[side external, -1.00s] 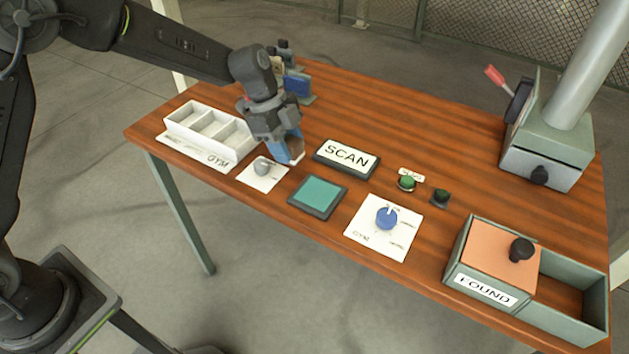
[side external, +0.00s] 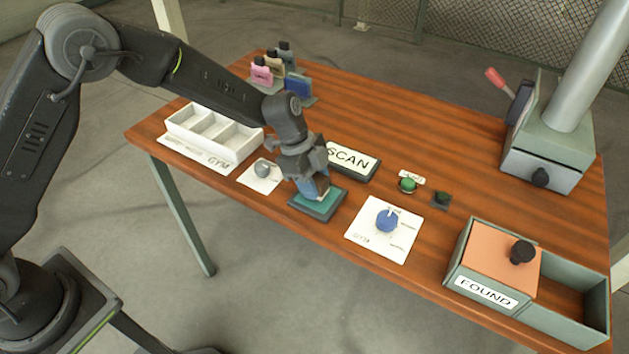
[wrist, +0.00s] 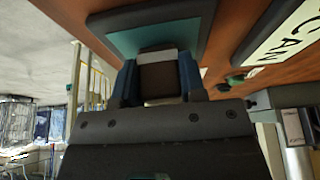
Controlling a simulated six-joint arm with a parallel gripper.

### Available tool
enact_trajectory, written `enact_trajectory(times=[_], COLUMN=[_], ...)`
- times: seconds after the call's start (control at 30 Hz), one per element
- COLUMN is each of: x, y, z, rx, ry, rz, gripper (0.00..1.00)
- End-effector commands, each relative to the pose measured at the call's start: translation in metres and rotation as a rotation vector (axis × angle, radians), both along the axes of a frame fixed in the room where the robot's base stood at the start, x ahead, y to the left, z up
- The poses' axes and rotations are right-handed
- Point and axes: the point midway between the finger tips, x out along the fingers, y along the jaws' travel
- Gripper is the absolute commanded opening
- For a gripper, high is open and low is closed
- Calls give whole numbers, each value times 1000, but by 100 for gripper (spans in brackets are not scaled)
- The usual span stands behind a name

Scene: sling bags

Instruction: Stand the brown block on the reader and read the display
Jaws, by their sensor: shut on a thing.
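My gripper (side external: 314,188) is shut on the brown block (wrist: 160,80), which sits between its blue fingers in the wrist view, with a pale band at its far end. In the side view the block is mostly hidden by the fingers. The gripper is over the reader, a teal pad (side external: 312,208) in a dark frame, which also shows in the wrist view (wrist: 125,41). The block is at or just above the pad; I cannot tell whether it touches. The display (side external: 352,160) behind the reader reads SCAN, its left end partly covered by my gripper.
A white tray with compartments (side external: 240,144) stands left, by a card with a grey knob (side external: 262,168). Small bags (side external: 262,73) stand at the back. Right are a blue dial (side external: 387,220), a green button (side external: 408,184), a FOUND box (side external: 487,292) and a grey machine (side external: 545,150).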

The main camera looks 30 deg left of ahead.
Motion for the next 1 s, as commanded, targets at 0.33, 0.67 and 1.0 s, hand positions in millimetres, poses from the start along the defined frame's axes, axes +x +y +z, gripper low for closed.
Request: enact_trajectory(times=[0.33, 0.67, 1.0], x=[0, 0, 1], y=[0, 0, 16], z=[-4, -3, 39], rx=[0, 0, -1], ry=[-1, -1, -6], rz=[-1, 0, 1], gripper=[53, 63, 63])
